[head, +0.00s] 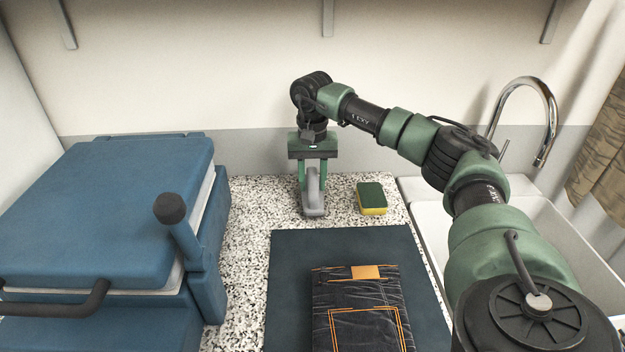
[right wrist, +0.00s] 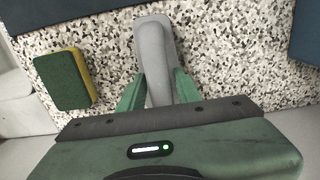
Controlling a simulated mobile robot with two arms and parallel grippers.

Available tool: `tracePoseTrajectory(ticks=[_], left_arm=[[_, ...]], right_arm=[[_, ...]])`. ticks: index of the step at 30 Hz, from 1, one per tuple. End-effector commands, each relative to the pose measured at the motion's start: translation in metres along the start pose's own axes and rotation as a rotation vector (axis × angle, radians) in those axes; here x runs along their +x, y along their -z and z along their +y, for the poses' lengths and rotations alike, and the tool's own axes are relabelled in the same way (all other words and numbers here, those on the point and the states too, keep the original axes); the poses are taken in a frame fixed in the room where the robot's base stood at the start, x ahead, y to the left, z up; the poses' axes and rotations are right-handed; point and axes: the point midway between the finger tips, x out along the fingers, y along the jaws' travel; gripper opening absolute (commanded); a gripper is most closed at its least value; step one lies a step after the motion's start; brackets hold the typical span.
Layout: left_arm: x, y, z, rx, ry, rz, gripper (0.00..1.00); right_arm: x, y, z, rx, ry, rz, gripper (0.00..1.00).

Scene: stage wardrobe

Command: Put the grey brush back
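The grey brush (head: 313,203) is on the speckled counter near the back wall, below my right gripper (head: 313,184). In the right wrist view the brush (right wrist: 153,50) runs away from the gripper, its near part between the two green fingers (right wrist: 160,88). The fingers lie close against both its sides, with no clear gap. I cannot tell whether the brush is lifted off the counter. My left gripper is in neither view.
A green and yellow sponge (head: 371,198) lies right of the brush. Folded dark jeans (head: 358,310) lie on a dark mat (head: 290,262) in front. A blue press-like machine (head: 120,205) stands left. A white sink (head: 545,215) with a curved tap (head: 552,110) is right.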

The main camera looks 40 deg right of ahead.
Motion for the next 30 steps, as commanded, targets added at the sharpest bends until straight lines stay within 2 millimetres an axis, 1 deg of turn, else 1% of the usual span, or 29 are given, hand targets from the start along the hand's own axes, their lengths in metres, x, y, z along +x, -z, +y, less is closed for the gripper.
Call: tracePoseTrajectory(ticks=[10, 14, 17, 25, 30], left_arm=[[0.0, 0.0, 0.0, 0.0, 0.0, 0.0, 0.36], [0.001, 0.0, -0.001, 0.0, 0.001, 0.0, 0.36], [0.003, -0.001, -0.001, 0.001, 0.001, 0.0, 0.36], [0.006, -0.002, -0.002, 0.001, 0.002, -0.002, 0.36], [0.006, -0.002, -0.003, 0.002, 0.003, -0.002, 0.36]], right_arm=[[-0.001, 0.0, 0.0, 0.0, 0.0, 0.0, 0.45], [-0.01, 0.0, -0.001, 0.0, 0.001, 0.001, 0.45], [-0.027, 0.001, -0.001, 0.0, 0.004, 0.003, 0.45], [-0.087, 0.001, -0.002, 0.0, 0.004, 0.003, 0.45], [-0.112, 0.001, -0.001, 0.0, 0.002, 0.001, 0.45]])
